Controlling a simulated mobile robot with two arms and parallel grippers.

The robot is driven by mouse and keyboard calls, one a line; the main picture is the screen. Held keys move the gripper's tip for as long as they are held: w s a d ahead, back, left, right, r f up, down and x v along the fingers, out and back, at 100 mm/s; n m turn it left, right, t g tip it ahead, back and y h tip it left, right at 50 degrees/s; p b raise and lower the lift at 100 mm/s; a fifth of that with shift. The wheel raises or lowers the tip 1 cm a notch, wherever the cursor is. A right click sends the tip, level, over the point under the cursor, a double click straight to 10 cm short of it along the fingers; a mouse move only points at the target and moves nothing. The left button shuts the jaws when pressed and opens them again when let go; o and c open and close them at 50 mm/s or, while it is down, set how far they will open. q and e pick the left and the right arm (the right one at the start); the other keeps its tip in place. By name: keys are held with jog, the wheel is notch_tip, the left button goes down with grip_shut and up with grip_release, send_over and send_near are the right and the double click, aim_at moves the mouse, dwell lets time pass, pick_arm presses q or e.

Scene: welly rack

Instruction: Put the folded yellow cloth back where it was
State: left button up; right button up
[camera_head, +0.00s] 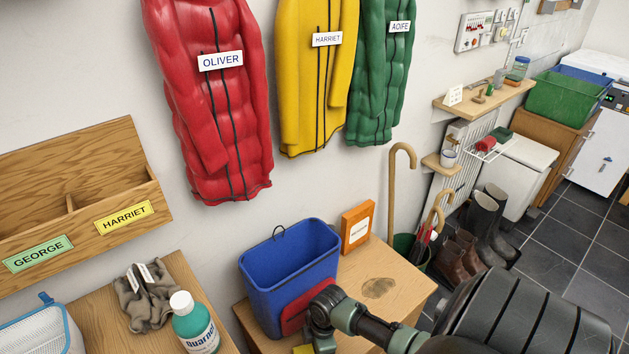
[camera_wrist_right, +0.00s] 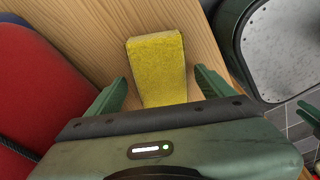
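The folded yellow cloth (camera_wrist_right: 157,68) lies on a wooden surface in the right wrist view. A small yellow patch (camera_head: 303,349), probably the same cloth, shows at the bottom edge of the head view, mostly hidden by my right arm. My right gripper (camera_wrist_right: 160,76) is open, with one green finger on each side of the cloth's near part. A gap shows between the cloth and each finger. The cloth's near end is hidden behind the gripper body. The right fingertips are not visible in the head view. My left gripper is not in view.
A blue bin (camera_head: 290,262) with a red patch stands on the wooden bench (camera_head: 400,292), left of my right arm. An orange box (camera_head: 357,227) is behind. Grey gloves (camera_head: 146,297) and a teal bottle (camera_head: 194,325) are at left. Canes and boots (camera_head: 480,222) stand right.

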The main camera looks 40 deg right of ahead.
notch_tip(320, 180, up, 12)
jog(key=d+p, duration=0.1)
jog(key=p, duration=0.1)
jog(key=shift+s+d, duration=0.25)
jog(key=shift+s, duration=0.2)
jog(key=shift+f, duration=0.1)
dwell(0.4)
